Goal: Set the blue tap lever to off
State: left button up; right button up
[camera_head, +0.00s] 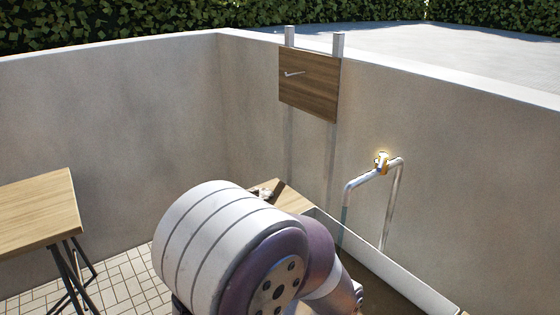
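A brass-yellow tap (382,164) sits on a bent pale metal pipe (362,179) beside the right wall, with a bright glare on its top. I cannot make out a blue lever or which way it is set. A large white and purple link of my own arm fills the bottom middle and stands in front of the ground left of the pipe. Neither of my grippers shows, so I cannot see what they hold.
A wooden table (38,207) stands at the left on paving. A wooden board (309,84) on two posts stands by the wall corner. A pale-edged planter bed (385,262) runs below the pipe. A small unclear object (262,192) lies on wood behind my arm.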

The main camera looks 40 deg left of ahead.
aim_at(383, 158)
jog(key=i+j+u, duration=0.1)
jog(key=u, duration=0.65)
